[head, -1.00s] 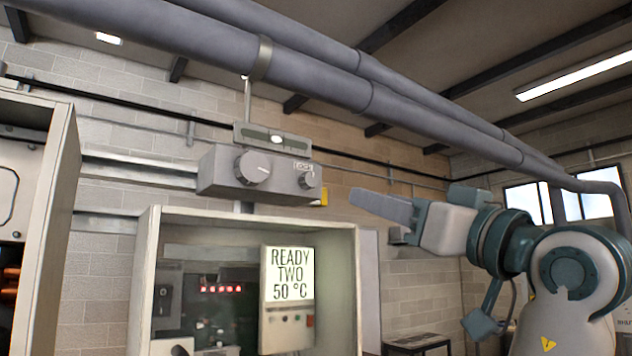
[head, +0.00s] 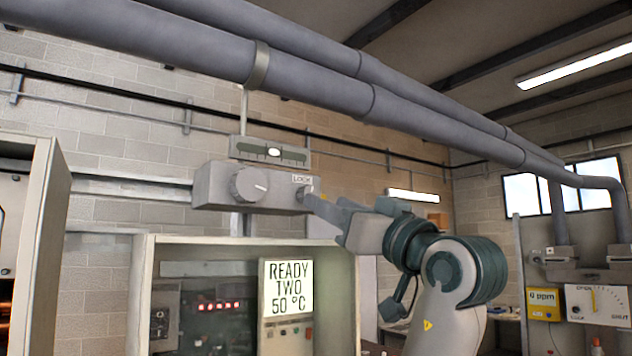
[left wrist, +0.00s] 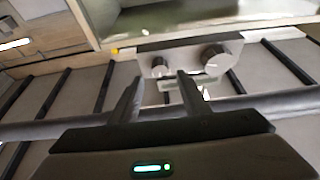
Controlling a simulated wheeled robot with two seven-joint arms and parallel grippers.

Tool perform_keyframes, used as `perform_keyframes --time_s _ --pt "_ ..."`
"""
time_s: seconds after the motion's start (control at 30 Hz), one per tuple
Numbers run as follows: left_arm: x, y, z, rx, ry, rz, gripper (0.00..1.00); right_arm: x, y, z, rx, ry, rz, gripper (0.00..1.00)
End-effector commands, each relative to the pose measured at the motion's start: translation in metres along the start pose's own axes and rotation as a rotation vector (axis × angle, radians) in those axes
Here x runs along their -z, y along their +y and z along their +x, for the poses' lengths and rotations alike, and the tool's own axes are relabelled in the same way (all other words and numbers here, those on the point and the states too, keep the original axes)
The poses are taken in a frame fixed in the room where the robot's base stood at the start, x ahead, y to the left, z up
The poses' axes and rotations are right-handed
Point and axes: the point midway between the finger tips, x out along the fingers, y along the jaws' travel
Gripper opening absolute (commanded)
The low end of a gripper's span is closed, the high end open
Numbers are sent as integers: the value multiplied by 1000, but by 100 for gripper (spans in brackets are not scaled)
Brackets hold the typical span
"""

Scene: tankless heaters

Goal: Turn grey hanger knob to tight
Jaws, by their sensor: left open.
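A grey hanger box (head: 225,190) hangs by a rod below the pipe clamp. On its front are a large grey knob (head: 250,184) with a white pointer line and a smaller grey knob (head: 304,194) beside the LOCK label. The left wrist view shows the large knob (left wrist: 216,60) at right and the small one (left wrist: 160,66) at left, between my open fingertips. My left gripper (left wrist: 161,84) is open; in the head view its fingers (head: 318,203) overlap the small knob's edge. I cannot tell whether they touch it. My right gripper is not in view.
A level gauge (head: 238,149) sits above the box, and a thick pipe (head: 195,45) runs overhead. An open cabinet (head: 142,275) with a READY TWO 50 °C display (head: 287,287) stands below. A second panel (head: 598,305) is at the far right.

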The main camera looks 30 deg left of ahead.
Motion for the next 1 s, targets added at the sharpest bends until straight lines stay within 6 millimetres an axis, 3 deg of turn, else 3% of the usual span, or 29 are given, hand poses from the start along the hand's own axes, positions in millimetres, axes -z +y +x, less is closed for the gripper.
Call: perform_keyframes --time_s 0.1,0.33,0.8,0.83,1.0 --pt "4 -1 23 3 0 3 42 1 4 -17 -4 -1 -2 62" --pt "2 0 49 2 0 1 42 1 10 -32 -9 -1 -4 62" --pt "0 0 57 1 0 0 42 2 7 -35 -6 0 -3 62" --pt "0 0 57 1 0 0 40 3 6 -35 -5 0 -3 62" --pt "0 0 57 0 0 0 1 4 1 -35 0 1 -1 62"
